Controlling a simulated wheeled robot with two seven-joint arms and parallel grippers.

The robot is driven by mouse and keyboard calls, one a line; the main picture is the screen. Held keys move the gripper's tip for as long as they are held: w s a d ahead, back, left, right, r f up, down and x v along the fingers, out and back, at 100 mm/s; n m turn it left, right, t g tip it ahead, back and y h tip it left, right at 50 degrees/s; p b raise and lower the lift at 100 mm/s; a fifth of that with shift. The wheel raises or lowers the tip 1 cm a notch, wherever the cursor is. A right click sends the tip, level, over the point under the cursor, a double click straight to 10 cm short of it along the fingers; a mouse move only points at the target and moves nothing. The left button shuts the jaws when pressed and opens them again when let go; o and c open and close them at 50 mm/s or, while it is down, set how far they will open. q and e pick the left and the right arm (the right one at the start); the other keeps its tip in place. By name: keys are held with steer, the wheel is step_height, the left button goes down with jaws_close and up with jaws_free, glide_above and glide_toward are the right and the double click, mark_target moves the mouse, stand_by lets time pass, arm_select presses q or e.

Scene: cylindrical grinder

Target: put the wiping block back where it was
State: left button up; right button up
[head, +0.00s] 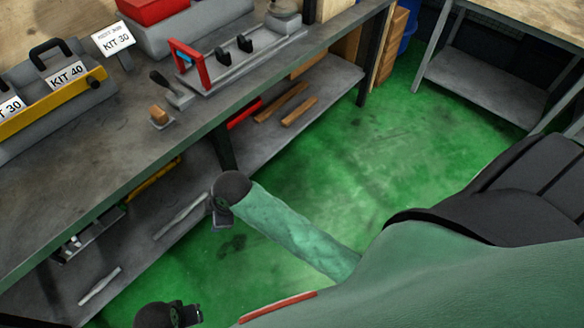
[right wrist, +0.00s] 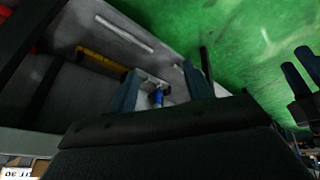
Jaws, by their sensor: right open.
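A small block with an orange-brown top, which looks like the wiping block (head: 159,114), sits on a pale base on the grey workbench (head: 95,165), near its front edge. In the right wrist view my right gripper (right wrist: 162,90) has its two fingers well apart, with nothing held between them. The wiping block is not visible in that view. Two narrow dark prongs at the right edge of the wrist view look like my left gripper (right wrist: 300,71); whether they are open is unclear. In the head view, neither gripper's fingers show clearly.
A grey scraper-like tool with a dark handle (head: 172,90) lies just behind the block. A red-framed fixture (head: 190,65) and kit trays (head: 55,85) stand farther back. The lower shelf (head: 190,205) holds bars and a yellow tool. Green floor (head: 320,165) is open beside the bench.

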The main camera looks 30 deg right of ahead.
steer(key=s+d+f+m+g+h, duration=0.1)
steer(key=s+d+f+m, duration=0.3)
steer(key=s, duration=0.5)
steer(key=s+d+f+m+h, duration=0.1)
steer(key=s+d+f+m, duration=0.3)
steer(key=s+d+m, duration=0.4)
steer(key=shift+s+d+g+h, duration=0.35)
steer(key=shift+s+d, duration=0.4)
steer(key=shift+s, duration=0.45)
steer(key=c, duration=0.3)
